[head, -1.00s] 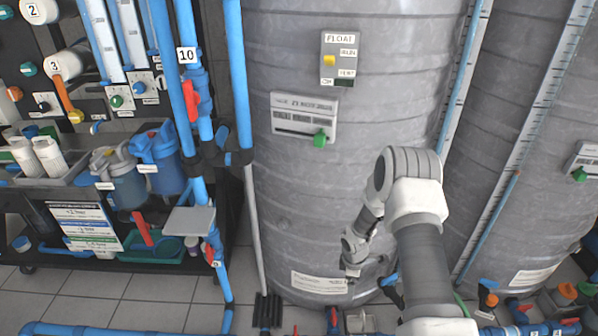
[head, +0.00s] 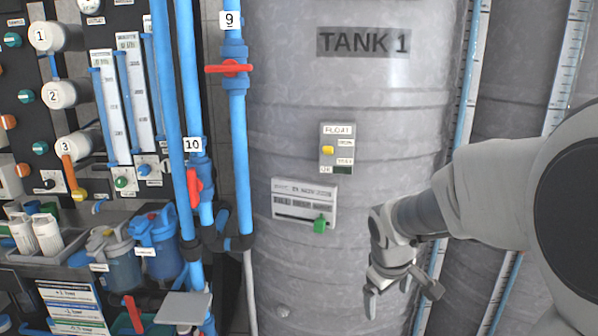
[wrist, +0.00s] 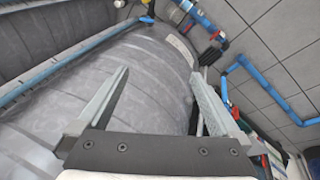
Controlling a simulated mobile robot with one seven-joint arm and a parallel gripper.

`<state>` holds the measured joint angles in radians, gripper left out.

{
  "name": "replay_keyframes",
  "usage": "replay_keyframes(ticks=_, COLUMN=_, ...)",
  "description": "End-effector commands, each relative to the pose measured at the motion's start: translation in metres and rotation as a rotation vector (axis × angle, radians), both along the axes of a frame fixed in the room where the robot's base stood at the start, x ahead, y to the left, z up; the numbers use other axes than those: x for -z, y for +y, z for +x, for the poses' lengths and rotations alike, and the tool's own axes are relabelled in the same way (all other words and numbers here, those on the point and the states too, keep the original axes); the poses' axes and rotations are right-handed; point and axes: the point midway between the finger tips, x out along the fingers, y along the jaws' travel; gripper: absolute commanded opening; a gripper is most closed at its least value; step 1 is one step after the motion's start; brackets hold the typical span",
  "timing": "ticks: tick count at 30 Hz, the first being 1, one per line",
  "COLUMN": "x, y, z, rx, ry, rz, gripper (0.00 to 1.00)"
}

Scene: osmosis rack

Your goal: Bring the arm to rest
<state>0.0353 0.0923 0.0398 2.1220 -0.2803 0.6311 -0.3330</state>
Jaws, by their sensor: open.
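My gripper (head: 388,297) hangs in front of the lower right part of the grey tank labelled TANK 1 (head: 285,240) in the head view. My arm reaches in from the right edge, and its large near link covers much of the right side. In the wrist view my gripper (wrist: 160,85) has its two fingers spread wide, with nothing between them. The tank's ribbed wall (wrist: 150,60) lies beyond the fingers. I cannot tell the exact gap between gripper and tank.
Blue vertical pipes with red valves (head: 228,69) stand left of the tank. A float switch box (head: 336,148) and a label holder (head: 304,203) are on the tank. A rack with blue filter housings (head: 157,243) is at left. Tiled floor (wrist: 270,60) shows in the wrist view.

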Motion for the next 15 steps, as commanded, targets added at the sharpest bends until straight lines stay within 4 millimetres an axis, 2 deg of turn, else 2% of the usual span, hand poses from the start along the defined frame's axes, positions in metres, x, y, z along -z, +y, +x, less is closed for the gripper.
replay_keyframes(ticks=1, x=-0.015, y=0.001, z=-0.013, rx=0.033, ry=-0.023, rz=0.016, gripper=1.0)
replay_keyframes(ticks=6, x=-0.05, y=0.007, z=-0.056, rx=0.145, ry=-0.076, rz=0.079, gripper=1.0)
replay_keyframes(ticks=15, x=-0.087, y=0.02, z=-0.135, rx=0.322, ry=-0.161, rz=0.216, gripper=1.0)
